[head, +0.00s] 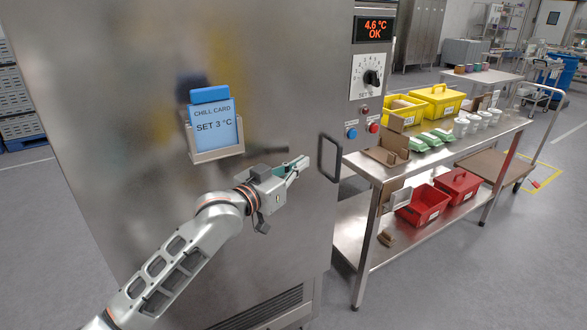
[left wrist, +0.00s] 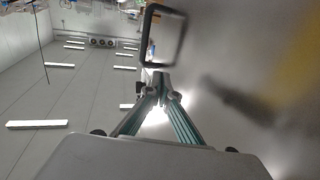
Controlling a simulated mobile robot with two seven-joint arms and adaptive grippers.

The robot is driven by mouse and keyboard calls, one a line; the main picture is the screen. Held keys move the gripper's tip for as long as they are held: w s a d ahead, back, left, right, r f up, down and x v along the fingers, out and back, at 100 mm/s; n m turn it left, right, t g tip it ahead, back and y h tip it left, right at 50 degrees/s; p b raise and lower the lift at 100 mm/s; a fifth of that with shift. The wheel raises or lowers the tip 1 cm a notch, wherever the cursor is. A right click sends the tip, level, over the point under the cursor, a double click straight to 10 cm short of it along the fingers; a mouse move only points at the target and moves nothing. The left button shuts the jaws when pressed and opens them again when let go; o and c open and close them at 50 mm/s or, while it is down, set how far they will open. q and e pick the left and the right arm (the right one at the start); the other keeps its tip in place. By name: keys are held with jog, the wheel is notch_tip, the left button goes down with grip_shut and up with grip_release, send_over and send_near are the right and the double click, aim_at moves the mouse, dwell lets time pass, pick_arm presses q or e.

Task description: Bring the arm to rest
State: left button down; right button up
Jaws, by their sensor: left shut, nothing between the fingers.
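My left gripper (head: 298,165) is shut and empty. It is in front of the steel cabinet (head: 120,120), just left of the cabinet's dark handle (head: 330,158), and appears apart from it. In the left wrist view the closed fingertips (left wrist: 160,80) point toward the same dark handle loop (left wrist: 146,36). My left arm comes up from the bottom left of the head view. My right gripper is not seen in either view.
A chill card (head: 213,122) reading SET 3 °C is in a holder on the cabinet. A display (head: 374,29) shows 4.6 °C OK above a dial (head: 371,78). A steel table (head: 440,152) with boxes and cups stands to the right. Open floor lies in front of it.

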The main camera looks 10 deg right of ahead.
pick_arm(q)
jog(key=s+a+f+n+y, duration=0.2)
jog(key=s+a+f, duration=0.35)
jog(key=f, duration=0.45)
jog(key=s+a+f+n+t+y, duration=0.15)
jog(key=s+a+f, duration=0.25)
jog(key=a+f, duration=0.4)
jog(key=s+a+f+n+y, duration=0.25)
jog(key=s+a+f, duration=0.25)
jog(key=f, duration=0.6)
jog(key=s+a+f+g+y, duration=0.1)
jog(key=s+a+f, duration=0.3)
jog(key=s, duration=0.3)
jog(key=s+a+f+g+y, duration=0.1)
jog(key=s+a+f+y, duration=0.1)
jog(key=s+a+f, duration=0.3)
jog(key=s+a+f+g+y, duration=0.1)
jog(key=s+a+f, duration=0.4)
jog(key=s, duration=0.4)
jog(key=shift+a+m+y, duration=0.25)
jog(key=shift+m+y, duration=0.15)
